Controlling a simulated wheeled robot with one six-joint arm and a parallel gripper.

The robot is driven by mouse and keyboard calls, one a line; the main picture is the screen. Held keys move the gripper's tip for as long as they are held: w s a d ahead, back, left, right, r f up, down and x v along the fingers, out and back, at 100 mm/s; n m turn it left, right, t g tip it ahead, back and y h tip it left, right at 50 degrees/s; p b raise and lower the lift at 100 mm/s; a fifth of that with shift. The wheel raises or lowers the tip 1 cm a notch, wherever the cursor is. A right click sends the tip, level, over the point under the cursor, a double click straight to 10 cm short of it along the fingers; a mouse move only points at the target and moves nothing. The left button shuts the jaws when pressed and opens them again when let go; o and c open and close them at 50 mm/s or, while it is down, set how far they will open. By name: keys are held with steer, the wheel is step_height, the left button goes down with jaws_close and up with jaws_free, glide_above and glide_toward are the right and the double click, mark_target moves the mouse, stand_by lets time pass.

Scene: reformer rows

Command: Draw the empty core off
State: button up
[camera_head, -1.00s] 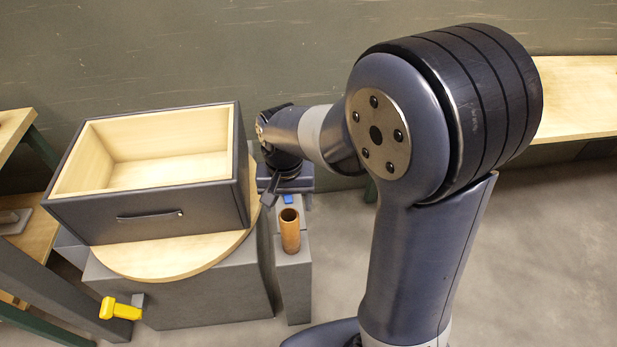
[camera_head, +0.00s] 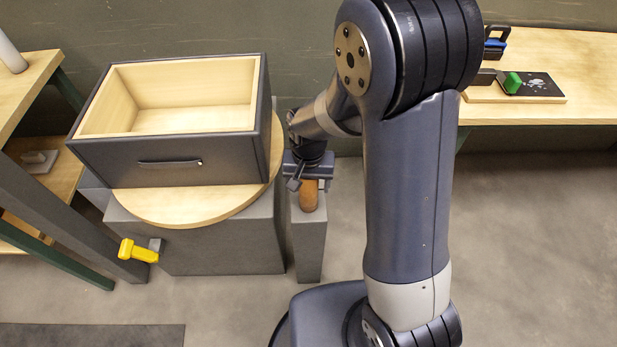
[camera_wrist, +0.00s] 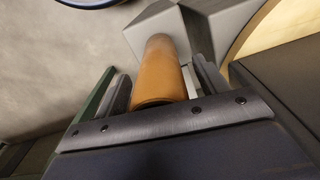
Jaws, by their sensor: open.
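The core is a brown cardboard tube (camera_head: 309,196) standing upright on a narrow grey post (camera_head: 309,240), right of the round wooden turntable. My gripper (camera_head: 309,184) is over the top of the tube and hides its upper end in the head view. In the wrist view the tube (camera_wrist: 160,72) lies between the two open fingers of my gripper (camera_wrist: 158,88), its near end close to the palm. The tube looks nearer the left finger in that view. I cannot tell whether a finger touches it.
An open-topped wooden box with dark sides (camera_head: 168,150) stands on the turntable (camera_head: 200,207), close left of my gripper. A yellow handle (camera_head: 138,251) sticks out below. A bench (camera_head: 550,75) with a green block stands at the right. Floor right of the post is clear.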

steer(key=c, duration=1.1)
step_height(320, 180, up, 8)
steer(key=p, duration=0.6)
stand_by(0.3)
